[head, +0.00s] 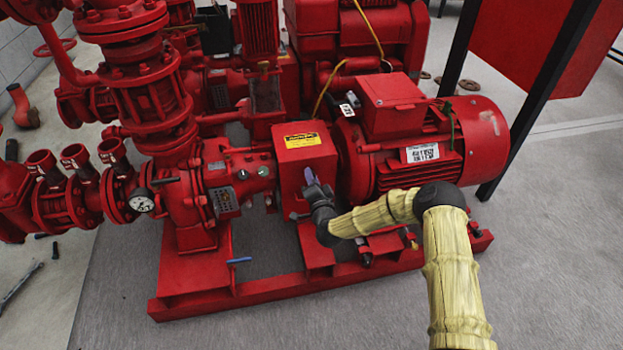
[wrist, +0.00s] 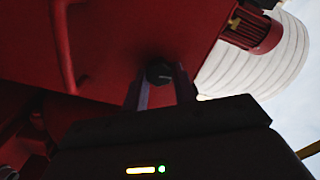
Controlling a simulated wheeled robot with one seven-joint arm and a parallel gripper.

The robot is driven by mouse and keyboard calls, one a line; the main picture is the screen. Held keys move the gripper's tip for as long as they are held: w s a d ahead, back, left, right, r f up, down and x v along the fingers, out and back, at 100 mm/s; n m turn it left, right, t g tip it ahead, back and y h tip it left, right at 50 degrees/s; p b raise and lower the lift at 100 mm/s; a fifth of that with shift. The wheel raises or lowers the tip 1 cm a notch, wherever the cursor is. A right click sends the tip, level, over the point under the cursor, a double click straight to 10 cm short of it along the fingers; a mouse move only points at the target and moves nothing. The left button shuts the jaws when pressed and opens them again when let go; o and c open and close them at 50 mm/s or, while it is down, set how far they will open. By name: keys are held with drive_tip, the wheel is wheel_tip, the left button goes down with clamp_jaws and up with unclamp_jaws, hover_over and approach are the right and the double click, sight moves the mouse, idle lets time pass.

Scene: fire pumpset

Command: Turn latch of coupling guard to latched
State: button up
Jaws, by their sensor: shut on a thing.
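The coupling guard is a red box (head: 291,155) with a yellow label on top, between the pump and the motor in the head view. In the wrist view the guard's red face (wrist: 115,45) fills the upper left. A dark round latch knob (wrist: 159,72) sits on it between the two fingers of my gripper (wrist: 160,88). The gripper is shut on the latch. In the head view my gripper hides the latch, and its angle is hard to tell.
The red motor (head: 420,150) stands right of the guard, close to my arm. The red pump (head: 190,195) with pipes and a gauge (head: 142,201) is at left. A red base frame (head: 250,292) runs below. The grey floor in front is clear.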

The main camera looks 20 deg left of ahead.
drive_tip(key=shift+f+m, duration=0.2)
drive_tip(key=shift+m, duration=0.6)
drive_tip(key=o, duration=1)
drive_tip(key=shift+r, duration=0.1)
drive_tip(key=p+v, duration=0.5)
drive_tip(key=v, duration=1.2)
drive_tip(key=shift+s+p, duration=0.25)
drive_tip(key=shift+p, duration=0.15)
